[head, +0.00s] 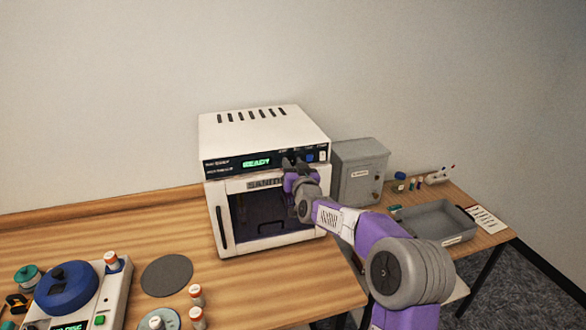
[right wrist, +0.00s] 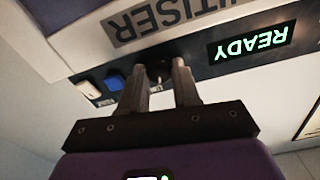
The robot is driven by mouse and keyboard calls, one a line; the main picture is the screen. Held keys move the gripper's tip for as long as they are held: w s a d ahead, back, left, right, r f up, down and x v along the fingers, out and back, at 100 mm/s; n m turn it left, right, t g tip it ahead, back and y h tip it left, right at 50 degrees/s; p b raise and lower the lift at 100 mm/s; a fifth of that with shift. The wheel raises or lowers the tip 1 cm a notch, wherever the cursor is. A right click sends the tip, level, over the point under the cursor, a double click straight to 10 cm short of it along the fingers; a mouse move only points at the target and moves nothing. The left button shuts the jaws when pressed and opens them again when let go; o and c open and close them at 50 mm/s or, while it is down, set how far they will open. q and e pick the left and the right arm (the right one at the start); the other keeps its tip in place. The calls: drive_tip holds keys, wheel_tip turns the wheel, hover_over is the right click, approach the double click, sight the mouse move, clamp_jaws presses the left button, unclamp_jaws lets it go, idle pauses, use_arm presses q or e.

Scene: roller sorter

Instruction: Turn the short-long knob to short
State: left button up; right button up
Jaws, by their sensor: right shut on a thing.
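A white sanitiser box (head: 225,125) stands on the wooden table, with a dark control strip along its front. Its green display (head: 257,162) reads READY. My right gripper (head: 290,163) is at the control strip, right of the display. In the right wrist view, which is upside down, its two fingers are closed around a small dark knob (right wrist: 158,72). Most of the knob is hidden by the fingers, so its pointer and setting cannot be read. A blue button (right wrist: 115,82) and a white switch (right wrist: 88,88) sit beside it. My left gripper is not in view.
A grey cabinet (head: 360,172) stands close to the right of the box. A grey tray (head: 437,224) lies further right. At the lower left are a device with a blue lid (head: 66,287), several small vials and a dark round mat (head: 166,275).

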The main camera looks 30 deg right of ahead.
drive_tip(key=shift+n+b, duration=1.7)
drive_tip(key=shift+n, duration=3.2)
drive_tip(key=o, duration=1.1)
drive_tip(key=shift+c, duration=0.2)
drive_tip(key=shift+f, duration=0.1)
